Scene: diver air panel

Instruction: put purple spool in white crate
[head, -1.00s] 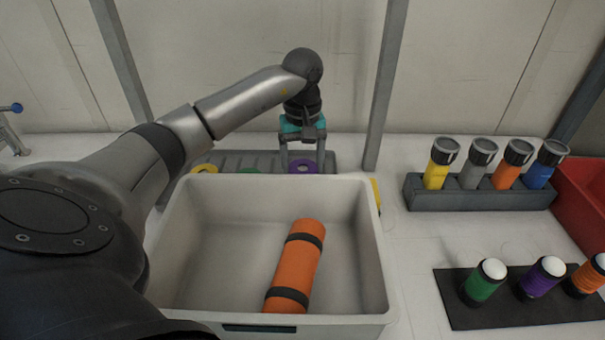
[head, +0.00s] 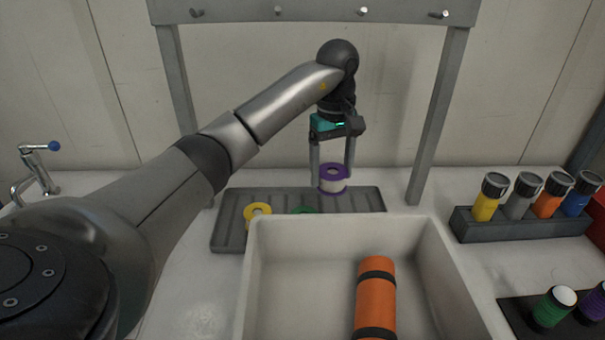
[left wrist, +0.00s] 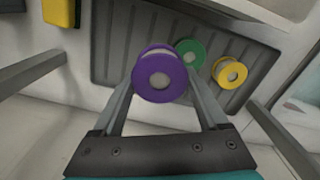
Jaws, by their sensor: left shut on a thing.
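The purple spool (head: 333,179) has purple flanges and a white middle. My left gripper (head: 332,172) is shut on it and holds it above the grey ribbed tray, behind the crate. In the left wrist view the purple spool (left wrist: 159,75) sits between the two fingers. The white crate (head: 345,222) stands at the front, nearer to me than the spool. An orange roll (head: 376,295) with black bands lies inside it. My right gripper is not in view.
The grey tray (head: 229,222) holds a yellow spool (head: 257,211) and a green spool (head: 303,210), partly hidden by the crate. A rack (head: 470,226) of coloured canisters stands at right. A grey frame with pegs (head: 320,12) rises behind.

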